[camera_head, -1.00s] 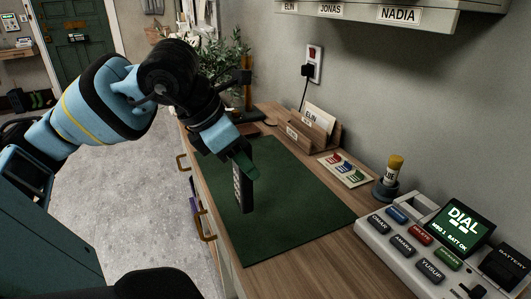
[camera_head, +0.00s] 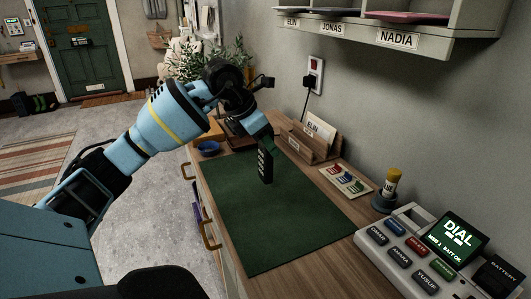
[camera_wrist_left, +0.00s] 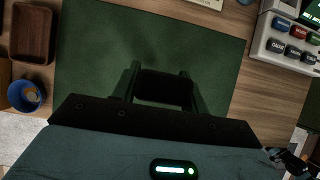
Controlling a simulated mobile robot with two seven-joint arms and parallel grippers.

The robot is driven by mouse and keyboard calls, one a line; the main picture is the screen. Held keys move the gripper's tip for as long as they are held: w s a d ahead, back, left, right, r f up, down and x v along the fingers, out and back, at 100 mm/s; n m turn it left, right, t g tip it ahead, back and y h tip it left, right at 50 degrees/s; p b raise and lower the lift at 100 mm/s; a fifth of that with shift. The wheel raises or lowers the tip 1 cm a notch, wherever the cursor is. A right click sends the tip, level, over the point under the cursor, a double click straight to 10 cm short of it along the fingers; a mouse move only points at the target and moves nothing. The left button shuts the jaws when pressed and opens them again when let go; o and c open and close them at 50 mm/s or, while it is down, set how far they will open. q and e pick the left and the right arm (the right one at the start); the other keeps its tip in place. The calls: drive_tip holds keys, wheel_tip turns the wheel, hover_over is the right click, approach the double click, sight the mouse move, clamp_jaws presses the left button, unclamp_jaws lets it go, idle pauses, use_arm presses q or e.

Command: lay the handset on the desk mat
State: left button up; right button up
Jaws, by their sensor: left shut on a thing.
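The handset (camera_head: 265,168) is dark, with keys on its near face. It hangs roughly upright from my left gripper (camera_head: 264,148), over the far part of the green desk mat (camera_head: 275,225). I cannot tell whether its lower end touches the mat. In the left wrist view the mat (camera_wrist_left: 130,40) spreads under the gripper (camera_wrist_left: 163,82), whose two fingers are shut on the dark handset (camera_wrist_left: 165,90). My right gripper is not in view.
A dial console (camera_head: 410,250) stands at the near right, with a capped bottle (camera_head: 391,183) and a card of coloured marks (camera_head: 345,180) behind it. A wooden letter holder (camera_head: 308,143) stands by the wall. A blue bowl (camera_head: 208,148) is at the desk's far left. The near mat is clear.

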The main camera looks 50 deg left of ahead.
sight(261, 146)
use_arm(q)
drive_tip(key=shift+f+b, duration=0.3)
drive_tip(key=shift+f, duration=1.45)
drive_tip(key=shift+f, duration=0.15)
drive_tip(key=o, duration=1)
drive_tip(key=shift+o, duration=0.2)
drive_tip(key=shift+r, duration=0.35)
drive_tip(key=p+v, duration=0.1)
drive_tip(key=v, duration=1)
drive_tip(key=shift+s+r, duration=0.25)
